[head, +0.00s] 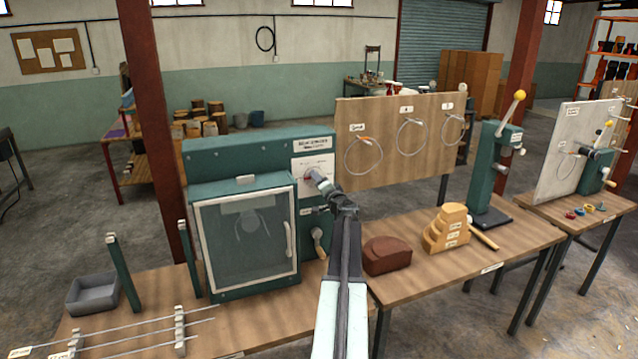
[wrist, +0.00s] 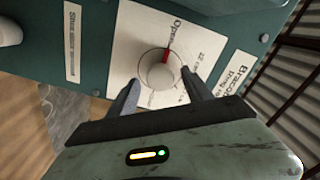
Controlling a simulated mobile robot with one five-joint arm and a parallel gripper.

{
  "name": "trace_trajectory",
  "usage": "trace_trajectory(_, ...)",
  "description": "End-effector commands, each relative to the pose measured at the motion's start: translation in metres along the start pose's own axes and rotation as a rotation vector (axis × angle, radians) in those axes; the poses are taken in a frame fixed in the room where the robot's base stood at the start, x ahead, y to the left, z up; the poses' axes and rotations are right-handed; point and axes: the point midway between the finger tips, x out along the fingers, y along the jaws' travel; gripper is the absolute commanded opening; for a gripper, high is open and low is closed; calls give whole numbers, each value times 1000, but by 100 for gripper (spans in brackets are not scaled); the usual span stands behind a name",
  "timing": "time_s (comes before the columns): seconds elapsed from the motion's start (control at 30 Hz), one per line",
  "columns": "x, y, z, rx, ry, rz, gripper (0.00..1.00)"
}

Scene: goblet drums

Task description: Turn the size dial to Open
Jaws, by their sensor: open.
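The size dial is a round white knob (wrist: 160,70) with a red mark, on a white label plate (wrist: 150,30) of the green machine (head: 240,160). In the wrist view the red mark points up and slightly right, toward a printed word that seems to read Open; exact alignment is hard to tell. A "22 cm" marking shows to its right. My gripper (wrist: 160,80) is open, with one finger on each side of the knob; I cannot tell whether they touch it. In the head view my gripper (head: 314,180) is at the plate and partly hides the dial.
The machine has a glazed door with a handle (head: 289,240) and a lower knob (head: 319,240). A brown block (head: 387,255) and a stepped wooden block (head: 447,230) stand on the bench to the right. A board with wire rings (head: 400,140) stands behind.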

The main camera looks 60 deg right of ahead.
Motion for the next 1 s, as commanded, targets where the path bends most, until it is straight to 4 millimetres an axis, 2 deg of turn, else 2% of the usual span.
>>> trace_trajectory(0.3,-61,0,1,-1,2,1,59)
trace_trajectory(0.4,-72,0,0,-1,2,2,59)
trace_trajectory(1.0,-72,1,-1,-1,1,1,59)
